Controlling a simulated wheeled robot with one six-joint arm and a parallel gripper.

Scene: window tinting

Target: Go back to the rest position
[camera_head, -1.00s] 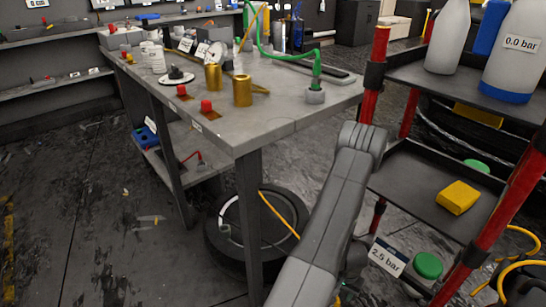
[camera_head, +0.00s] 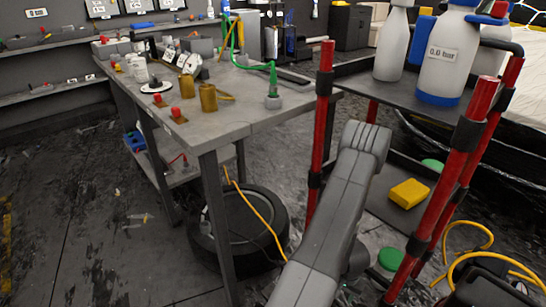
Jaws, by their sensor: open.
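My grey arm (camera_head: 333,215) rises from the bottom centre of the head view. Its bent joint stands between the grey workbench (camera_head: 268,112) on the left and the cart with red posts (camera_head: 323,110) on the right. My gripper is not visible; the part of the arm beyond the bent joint is hidden or out of frame. I see nothing held.
The workbench carries brass cylinders (camera_head: 208,97) and a green hose (camera_head: 272,78). A tyre (camera_head: 205,240) lies beneath it. The cart holds white bottles (camera_head: 447,62) and a yellow block (camera_head: 409,193). A yellow hose (camera_head: 470,228) lies at right. Floor at left is largely open.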

